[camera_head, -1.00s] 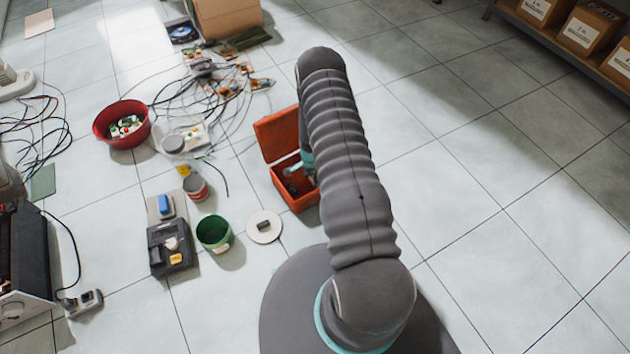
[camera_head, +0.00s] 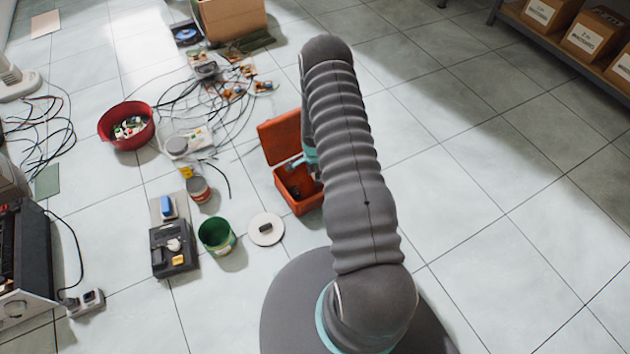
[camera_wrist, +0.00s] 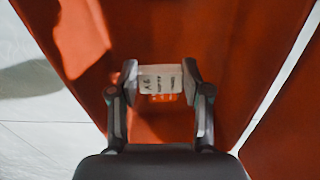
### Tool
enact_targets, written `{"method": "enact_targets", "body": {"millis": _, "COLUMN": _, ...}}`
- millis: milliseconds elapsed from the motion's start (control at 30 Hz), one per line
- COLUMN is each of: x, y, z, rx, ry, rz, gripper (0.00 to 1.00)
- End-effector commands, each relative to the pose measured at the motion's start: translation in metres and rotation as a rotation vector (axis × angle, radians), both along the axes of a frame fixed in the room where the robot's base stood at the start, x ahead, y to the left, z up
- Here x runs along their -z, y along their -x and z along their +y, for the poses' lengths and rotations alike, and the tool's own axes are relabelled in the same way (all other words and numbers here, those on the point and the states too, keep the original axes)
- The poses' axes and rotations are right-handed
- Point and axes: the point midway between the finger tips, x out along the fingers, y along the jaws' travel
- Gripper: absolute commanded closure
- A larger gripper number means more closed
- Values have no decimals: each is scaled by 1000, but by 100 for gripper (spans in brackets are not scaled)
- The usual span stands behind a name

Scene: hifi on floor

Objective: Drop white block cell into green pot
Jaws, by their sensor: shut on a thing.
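In the wrist view the white block cell (camera_wrist: 160,80), with small dark print on it, is held between the two fingers of my gripper (camera_wrist: 160,82). The gripper is shut on it, over the orange-red inside of a box. In the head view my gripper is mostly hidden behind my arm, at the orange box (camera_head: 298,203) with its lid open; the cell cannot be seen there. The green pot (camera_head: 216,236) stands upright on the floor, to the left of and nearer than the orange box. Its inside looks empty from here.
A white round plate (camera_head: 266,238) with a dark piece lies between the pot and the box. A black device (camera_head: 172,262) is left of the pot, and a grey-red tin (camera_head: 198,190) behind it. A red bowl (camera_head: 126,127) and tangled cables lie farther back. The right floor is clear.

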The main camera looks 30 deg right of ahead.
Motion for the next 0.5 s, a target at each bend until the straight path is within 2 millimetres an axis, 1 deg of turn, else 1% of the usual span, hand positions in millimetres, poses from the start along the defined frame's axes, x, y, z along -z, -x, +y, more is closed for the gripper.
{"method": "enact_targets", "body": {"millis": 33, "x": -12, "y": 0, "z": 0, "rx": 0, "ry": 0, "rz": -1, "gripper": 86}}
{"method": "enact_targets", "body": {"millis": 100, "x": -24, "y": -1, "z": 0, "rx": 0, "ry": 1, "rz": -2, "gripper": 86}}
{"method": "enact_targets", "body": {"millis": 233, "x": -43, "y": -1, "z": 0, "rx": 0, "ry": 0, "rz": -1, "gripper": 86}}
{"method": "enact_targets", "body": {"millis": 400, "x": -54, "y": 0, "z": 0, "rx": 0, "ry": 0, "rz": 0, "gripper": 86}}
{"method": "enact_targets", "body": {"millis": 500, "x": -56, "y": 0, "z": 0, "rx": 0, "ry": 0, "rz": 0, "gripper": 86}}
